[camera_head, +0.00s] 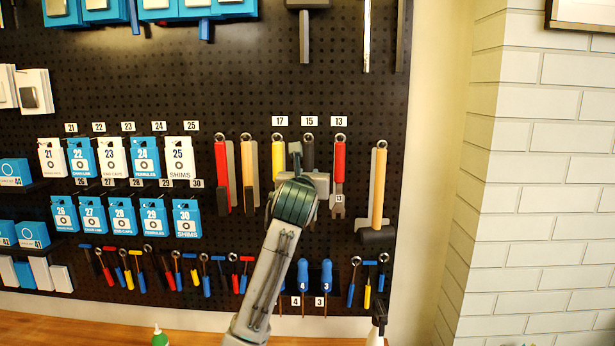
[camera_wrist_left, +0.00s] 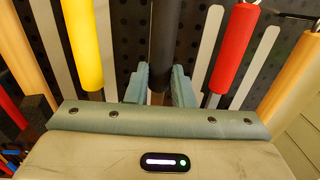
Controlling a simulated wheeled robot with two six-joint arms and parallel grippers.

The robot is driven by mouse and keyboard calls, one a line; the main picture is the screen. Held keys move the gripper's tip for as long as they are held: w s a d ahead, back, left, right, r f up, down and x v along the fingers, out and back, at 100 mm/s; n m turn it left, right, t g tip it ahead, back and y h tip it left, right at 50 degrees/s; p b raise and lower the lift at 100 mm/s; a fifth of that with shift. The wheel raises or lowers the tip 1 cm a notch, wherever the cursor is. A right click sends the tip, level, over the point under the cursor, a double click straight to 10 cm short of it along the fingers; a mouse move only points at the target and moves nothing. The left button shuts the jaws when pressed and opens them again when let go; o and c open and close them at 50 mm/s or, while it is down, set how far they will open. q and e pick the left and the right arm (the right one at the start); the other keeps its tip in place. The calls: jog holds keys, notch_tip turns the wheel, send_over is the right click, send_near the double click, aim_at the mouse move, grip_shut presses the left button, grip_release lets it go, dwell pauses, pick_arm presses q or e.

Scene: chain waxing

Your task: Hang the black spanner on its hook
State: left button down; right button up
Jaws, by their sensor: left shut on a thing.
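The black spanner (camera_head: 309,153) is upright at the pegboard, under the label 15 (camera_head: 309,121). Its ring end is up, level with the rings of the yellow spanner (camera_head: 278,155) at 17 and the red spanner (camera_head: 340,160) at 13. I cannot tell whether its ring is around the hook. My left gripper (camera_head: 303,160) is shut on its black handle, which also shows between the two fingers in the left wrist view (camera_wrist_left: 163,45). The spanner's lower end is hidden behind my gripper and arm. My right gripper is not in view.
A hammer (camera_head: 379,190) hangs to the right, and more red and wooden-handled tools (camera_head: 221,175) hang to the left. Blue screwdrivers (camera_head: 326,274) hang below. Neighbouring handles are close on both sides. A wooden bench (camera_head: 100,327) runs along the bottom.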

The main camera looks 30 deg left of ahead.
pick_arm(q)
jog(key=c, duration=1.2)
grip_release()
jog(key=shift+o, duration=0.2)
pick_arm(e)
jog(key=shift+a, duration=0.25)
pick_arm(q)
jog(key=shift+s+d, duration=0.1)
jog(key=shift+s, duration=0.05)
jog(key=v, duration=0.8)
jog(key=shift+s+d, duration=0.2)
jog(key=shift+s, duration=0.15)
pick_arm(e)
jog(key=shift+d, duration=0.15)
